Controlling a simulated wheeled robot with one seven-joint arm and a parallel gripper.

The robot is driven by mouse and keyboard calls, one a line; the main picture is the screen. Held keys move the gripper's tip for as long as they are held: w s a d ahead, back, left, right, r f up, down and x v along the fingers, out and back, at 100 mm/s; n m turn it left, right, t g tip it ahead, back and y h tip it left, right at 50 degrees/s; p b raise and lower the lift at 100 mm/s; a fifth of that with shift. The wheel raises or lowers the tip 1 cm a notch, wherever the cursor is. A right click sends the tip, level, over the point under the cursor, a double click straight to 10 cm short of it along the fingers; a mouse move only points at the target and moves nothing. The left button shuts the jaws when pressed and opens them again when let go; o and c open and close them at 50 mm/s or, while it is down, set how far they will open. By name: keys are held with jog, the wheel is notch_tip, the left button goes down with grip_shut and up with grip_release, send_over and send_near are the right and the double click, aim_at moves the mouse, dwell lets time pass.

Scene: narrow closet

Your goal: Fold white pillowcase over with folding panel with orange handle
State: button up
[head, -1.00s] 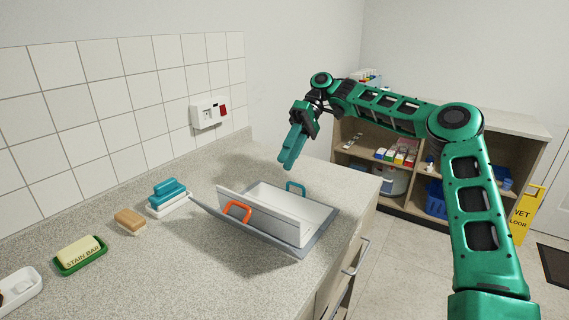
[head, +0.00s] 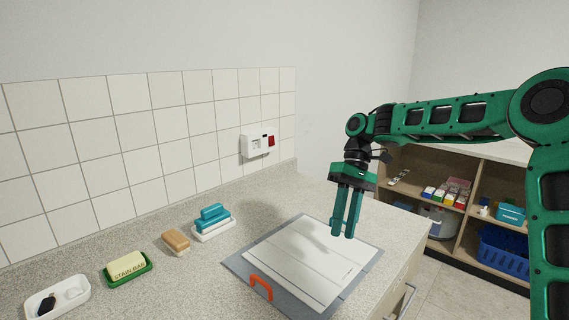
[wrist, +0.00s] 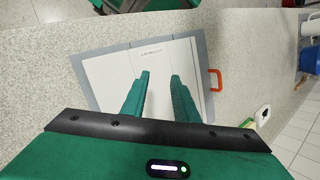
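The white pillowcase (head: 312,262) lies flat over the grey folding board (head: 362,272), with straight lines across it. The orange handle (head: 261,287) stands at the board's near left edge in the head view; its panel lies flat, and where it ends under the cloth cannot be told. In the wrist view the pillowcase (wrist: 160,75) is below my fingers and the orange handle (wrist: 216,80) is at the right. My gripper (head: 344,236) points down above the far right part of the pillowcase, its two fingers apart with nothing between them.
Left of the board on the counter are a blue-handled brush (head: 213,222), a tan brush (head: 176,242), a stain bar in a green dish (head: 127,267) and a white tray (head: 57,298). A tiled wall with a socket (head: 258,145) runs behind. Shelves (head: 470,200) stand right.

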jog(key=s+d+m+t+h, duration=0.2)
jog(key=s+d+m, duration=0.7)
jog(key=s+d, duration=1.3)
jog(key=s+t, duration=0.1)
jog(key=t, duration=0.1)
jog(key=shift+s+d+f+m+t+h, duration=0.3)
jog(key=shift+s+d+f+h, duration=0.05)
jog(key=shift+d+h, duration=0.05)
jog(key=s+d+f, duration=0.1)
jog(key=s, duration=0.1)
jog(key=s+d+f+m, duration=0.1)
jog(key=s, duration=0.2)
jog(key=s+d+f+m+t, duration=0.1)
jog(key=s, duration=0.2)
jog(key=shift+s, duration=0.2)
jog(key=shift+c, duration=0.7)
jog(key=shift+s, duration=0.25)
grip_shut()
